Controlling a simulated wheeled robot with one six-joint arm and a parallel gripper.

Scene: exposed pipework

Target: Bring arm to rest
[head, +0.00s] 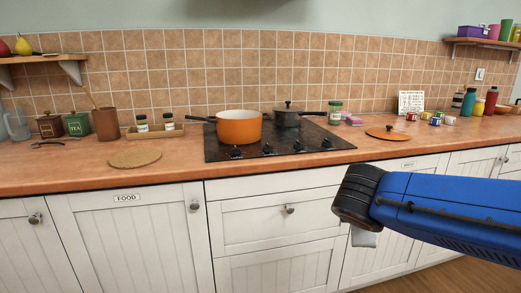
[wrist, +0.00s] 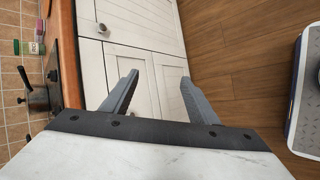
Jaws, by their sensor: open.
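My gripper (wrist: 153,92) shows in the wrist view with its two grey fingers spread apart. It is open, with nothing between the fingers. White cupboard doors and the wooden floor lie behind it. In the head view my blue arm reaches in from the right, in front of the cupboards and below the counter edge. The gripper's fingers cannot be made out there.
The wooden counter (head: 70,176) runs across the head view. An orange pot (head: 239,128) and a dark pan (head: 287,117) stand on the black hob (head: 225,151). An orange lid (head: 387,133) lies to the right. The floor (wrist: 235,60) beside the cupboards looks clear.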

